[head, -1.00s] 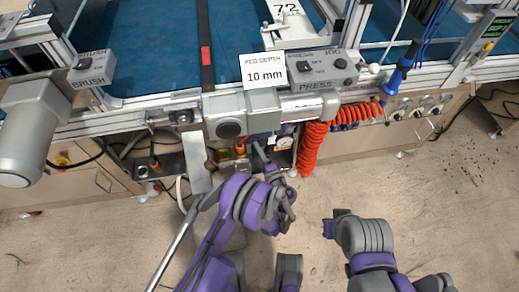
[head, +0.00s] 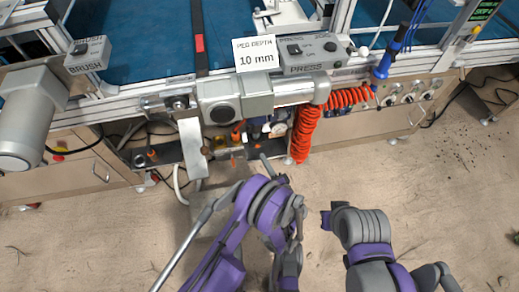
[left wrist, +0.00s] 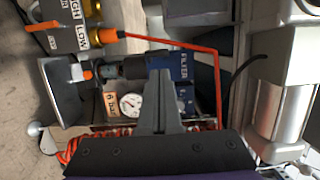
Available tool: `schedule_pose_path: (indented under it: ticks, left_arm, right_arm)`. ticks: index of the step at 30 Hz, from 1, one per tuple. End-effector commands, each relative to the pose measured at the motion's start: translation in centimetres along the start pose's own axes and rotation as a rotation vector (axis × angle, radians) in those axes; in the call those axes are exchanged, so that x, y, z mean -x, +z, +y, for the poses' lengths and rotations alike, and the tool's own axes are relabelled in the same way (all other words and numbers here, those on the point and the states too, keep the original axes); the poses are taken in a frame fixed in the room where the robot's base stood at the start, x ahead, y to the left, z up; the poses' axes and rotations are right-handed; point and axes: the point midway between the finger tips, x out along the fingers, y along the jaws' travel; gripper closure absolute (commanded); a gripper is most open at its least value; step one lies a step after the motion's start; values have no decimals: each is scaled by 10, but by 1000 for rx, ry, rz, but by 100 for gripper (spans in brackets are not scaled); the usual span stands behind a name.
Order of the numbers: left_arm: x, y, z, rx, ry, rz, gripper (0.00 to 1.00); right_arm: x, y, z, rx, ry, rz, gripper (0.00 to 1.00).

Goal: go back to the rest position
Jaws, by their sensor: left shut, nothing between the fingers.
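My left gripper (head: 268,165) is in front of the machine, below the press unit. Its fingers are together and empty. In the left wrist view the closed left fingers (left wrist: 161,102) point toward a pressure gauge (left wrist: 131,104) and a blue filter unit (left wrist: 186,68), overlapping them in the picture; I cannot tell the exact gap. My left arm bends up from the bottom of the head view. My right arm shows folded at the lower right, but its gripper is not visible.
The press box (head: 311,53) and the "10 mm" card (head: 255,54) sit on the machine's front rail. A red coiled hose (head: 305,130) hangs right of my left gripper. A grey cylinder (head: 30,125) juts out at left.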

Motion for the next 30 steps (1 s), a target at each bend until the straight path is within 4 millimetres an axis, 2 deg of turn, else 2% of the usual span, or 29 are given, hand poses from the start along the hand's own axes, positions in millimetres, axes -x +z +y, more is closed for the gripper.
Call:
schedule_pose_path:
  ticks: [3, 9, 14, 17, 20, 24, 30]
  left_arm:
    - [11, 0, 1, 0, 1, 1, 100]
    - [15, 1, 1, 0, 0, 0, 100]
    - [12, 2, -1, 2, 7, -4, 100]
    - [1, 8, -9, 12, 44, -24, 100]
    - [-20, 21, -24, 37, 122, -66, 100]
    - [-49, 53, -52, 96, 271, -143, 100]
    - [-64, 108, -89, 208, 478, -249, 100]
  right_arm:
    - [-1, 0, 0, 0, 0, 0, 100]
    - [-1, 0, 0, 0, 0, 0, 100]
    - [0, 0, 0, 0, 0, 0, 100]
    - [0, 0, 0, 0, 0, 0, 100]
    - [0, 0, 0, 0, 0, 0, 100]
    - [0, 0, 0, 0, 0, 0, 100]
    - [0, 0, 0, 0, 0, 0, 100]
